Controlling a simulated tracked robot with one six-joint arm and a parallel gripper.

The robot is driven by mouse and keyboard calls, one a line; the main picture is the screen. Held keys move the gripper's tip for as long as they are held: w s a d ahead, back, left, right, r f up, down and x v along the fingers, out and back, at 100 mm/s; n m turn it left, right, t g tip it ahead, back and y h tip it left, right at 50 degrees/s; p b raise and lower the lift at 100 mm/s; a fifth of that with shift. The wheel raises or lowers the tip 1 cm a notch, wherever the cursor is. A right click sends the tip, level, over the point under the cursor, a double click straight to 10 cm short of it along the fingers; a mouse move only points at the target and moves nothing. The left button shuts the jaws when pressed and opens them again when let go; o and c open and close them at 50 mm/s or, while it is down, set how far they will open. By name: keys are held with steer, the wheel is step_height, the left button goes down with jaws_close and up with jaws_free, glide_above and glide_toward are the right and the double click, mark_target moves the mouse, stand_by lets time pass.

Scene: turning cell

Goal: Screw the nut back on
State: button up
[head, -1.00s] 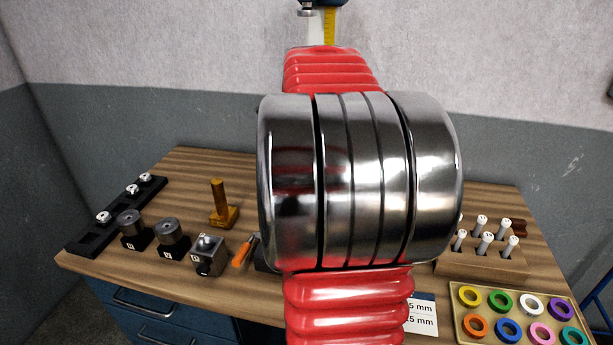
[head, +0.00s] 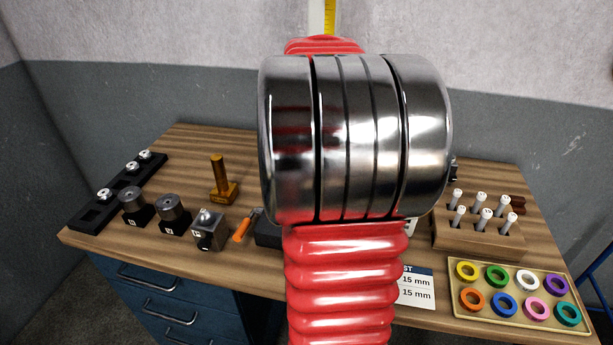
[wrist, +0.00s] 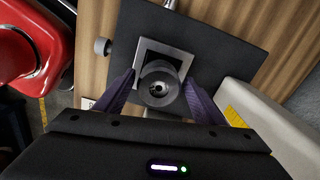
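In the wrist view, a round grey metal piece (wrist: 160,84) with a dark recess and a bright centre sits in front of a square grey frame (wrist: 187,60) on a dark plate. I cannot tell whether this round piece is the nut. My gripper (wrist: 160,77) has its two purple fingers on either side of the piece, with gaps visible between fingers and piece. In the head view, my red and chrome arm hides the gripper and the middle of the bench.
On the wooden bench (head: 310,275) stand a black rack (head: 95,214), round steel pieces on black blocks (head: 172,209), a brass-coloured post (head: 220,180), a steel block (head: 208,228) and an orange-handled tool (head: 241,230). At right are a pegged wooden block (head: 455,237) and a ring tray (head: 455,310).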

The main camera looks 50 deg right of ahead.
steer(key=c, duration=1)
steer(key=m, duration=0.4)
steer(key=shift+d+m, duration=0.1)
steer(key=shift+m, duration=0.3)
steer(key=m, duration=0.4)
steer(key=shift+r, duration=0.1)
steer(key=o, duration=1.2)
steer(key=shift+o, duration=0.2)
